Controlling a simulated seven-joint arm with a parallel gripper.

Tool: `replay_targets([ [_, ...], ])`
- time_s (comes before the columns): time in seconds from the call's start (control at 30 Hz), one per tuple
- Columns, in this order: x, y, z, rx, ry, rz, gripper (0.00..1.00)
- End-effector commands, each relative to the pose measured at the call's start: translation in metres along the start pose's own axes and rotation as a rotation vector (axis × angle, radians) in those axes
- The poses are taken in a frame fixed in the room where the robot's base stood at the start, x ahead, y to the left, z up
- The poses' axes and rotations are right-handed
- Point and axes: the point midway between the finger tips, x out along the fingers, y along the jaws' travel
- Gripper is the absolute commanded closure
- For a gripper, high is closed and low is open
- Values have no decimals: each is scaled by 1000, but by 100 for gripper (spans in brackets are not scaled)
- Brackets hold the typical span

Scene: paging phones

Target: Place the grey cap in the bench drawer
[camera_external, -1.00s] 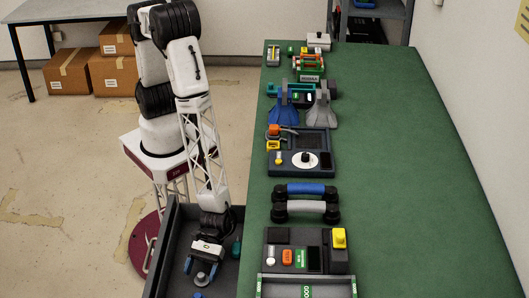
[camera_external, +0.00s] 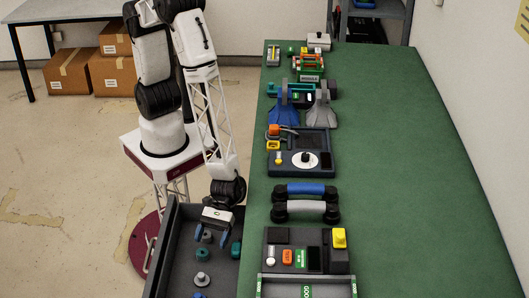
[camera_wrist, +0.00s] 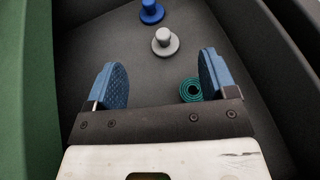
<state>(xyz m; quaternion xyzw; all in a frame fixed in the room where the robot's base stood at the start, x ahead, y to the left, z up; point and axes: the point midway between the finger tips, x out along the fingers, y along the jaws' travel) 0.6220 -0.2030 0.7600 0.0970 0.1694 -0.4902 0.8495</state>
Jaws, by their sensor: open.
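The grey cap (camera_external: 201,280) stands upright on the floor of the open bench drawer (camera_external: 172,240), with its knob up. It also shows in the wrist view (camera_wrist: 165,43), ahead of and apart from my fingers. My gripper (camera_external: 211,236) is open and empty above the drawer, toward its far end from the grey cap. In the wrist view the two blue fingers (camera_wrist: 160,75) are spread wide with nothing between their pads.
A blue cap (camera_wrist: 151,13) stands just beyond the grey one. A teal ringed piece (camera_wrist: 190,90) lies below, near my right finger. Another teal piece (camera_external: 236,250) is by the drawer's bench side. The green bench (camera_external: 400,180) holds phones and handsets along its near edge.

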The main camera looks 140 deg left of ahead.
Motion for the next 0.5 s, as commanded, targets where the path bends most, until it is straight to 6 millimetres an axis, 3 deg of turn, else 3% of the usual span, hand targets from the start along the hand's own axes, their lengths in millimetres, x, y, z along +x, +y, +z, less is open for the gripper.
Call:
replay_targets([
  [0.2, -12, 0, 0, 1, -1, 0, 22],
  [0.5, -14, 0, 0, 1, 0, -1, 22],
])
